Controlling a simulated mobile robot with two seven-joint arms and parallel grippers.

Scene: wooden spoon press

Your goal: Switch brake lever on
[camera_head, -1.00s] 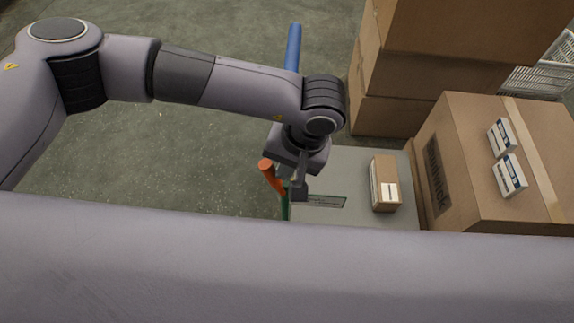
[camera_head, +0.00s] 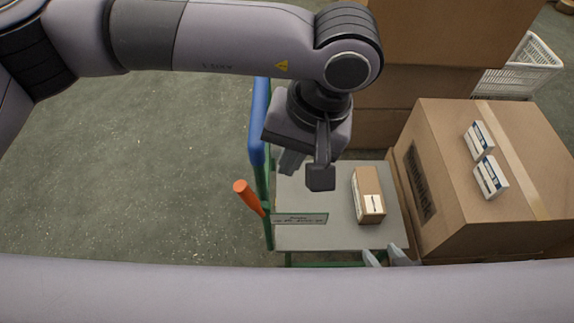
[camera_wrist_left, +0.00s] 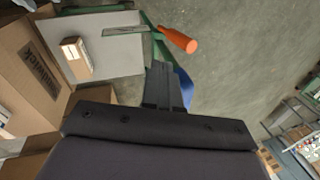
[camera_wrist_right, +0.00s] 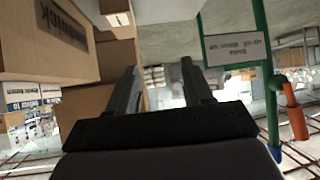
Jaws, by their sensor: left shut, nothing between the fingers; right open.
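The brake lever (camera_head: 248,197) is an orange bar on the green frame at the left side of a grey cart (camera_head: 335,205). It tilts up and to the left in the head view. It also shows in the left wrist view (camera_wrist_left: 178,40) and at the right of the right wrist view (camera_wrist_right: 293,108). My left gripper (camera_head: 306,172) is shut and empty, over the cart and to the right of the lever, not touching it. My right gripper (camera_wrist_right: 160,78) is open and empty; its fingertips show at the cart's near edge in the head view (camera_head: 388,257).
A small box (camera_head: 367,195) lies on the cart and a sign plate (camera_head: 300,218) is beside the lever. A blue handle bar (camera_head: 258,125) rises at the cart's left. A large carton (camera_head: 480,180) stands at right, stacked cartons (camera_head: 430,60) behind. Floor at left is clear.

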